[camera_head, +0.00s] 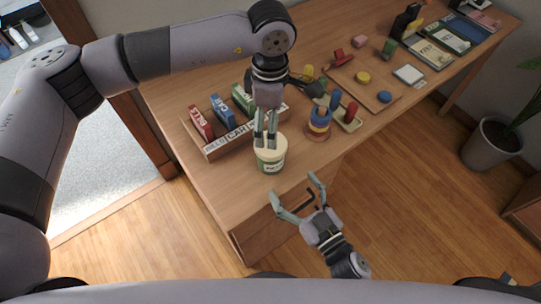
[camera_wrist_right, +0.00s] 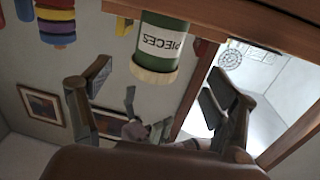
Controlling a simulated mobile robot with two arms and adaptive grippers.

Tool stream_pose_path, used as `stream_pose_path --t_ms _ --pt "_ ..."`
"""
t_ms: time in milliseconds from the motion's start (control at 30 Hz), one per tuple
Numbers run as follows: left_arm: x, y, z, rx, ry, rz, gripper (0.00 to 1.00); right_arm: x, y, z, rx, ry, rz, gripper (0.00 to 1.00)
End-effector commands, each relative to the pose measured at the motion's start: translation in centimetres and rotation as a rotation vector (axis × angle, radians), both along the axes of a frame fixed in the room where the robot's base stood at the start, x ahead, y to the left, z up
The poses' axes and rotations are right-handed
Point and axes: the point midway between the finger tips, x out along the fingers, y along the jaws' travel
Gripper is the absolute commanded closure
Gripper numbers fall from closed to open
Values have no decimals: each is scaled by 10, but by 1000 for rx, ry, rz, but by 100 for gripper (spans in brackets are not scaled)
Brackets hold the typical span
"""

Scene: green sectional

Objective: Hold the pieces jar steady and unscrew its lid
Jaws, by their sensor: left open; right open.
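The pieces jar (camera_head: 271,162) stands upright near the table's front edge in the head view, with a cream lid on top. The right wrist view is upside down and shows the green jar (camera_wrist_right: 163,42), its PIECES label and its lid (camera_wrist_right: 154,74). My left gripper (camera_head: 265,143) points down over the lid with its fingers parted. In the right wrist view, its fingers appear beyond the lid with a gap. My right gripper (camera_head: 296,197) is open and empty, in front of the jar and the table edge. Its two fingers (camera_wrist_right: 158,92) are wide apart.
A wooden card box (camera_head: 211,151) stands left of the jar, and a ring stacker (camera_head: 318,124) stands right of it. Wooden trays, small coloured pieces and booklets lie farther along the table (camera_head: 240,208). A potted plant (camera_head: 490,144) stands on the floor at right.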

Motion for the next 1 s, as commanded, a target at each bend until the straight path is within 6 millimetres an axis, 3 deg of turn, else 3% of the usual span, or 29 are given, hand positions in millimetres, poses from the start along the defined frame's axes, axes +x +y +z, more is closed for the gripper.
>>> stream_pose_path --t_ms 300,500,700,1000 --pt "-1 -1 0 -2 1 -1 13 57 33 1 2 -2 -2 19" --pt "-1 -1 0 -2 1 -1 13 84 48 1 2 -1 -1 19" --pt "-1 -1 0 -3 1 -1 13 97 56 0 2 1 -1 19" --pt "-1 -1 0 -3 1 -1 13 99 57 0 0 1 -1 19"
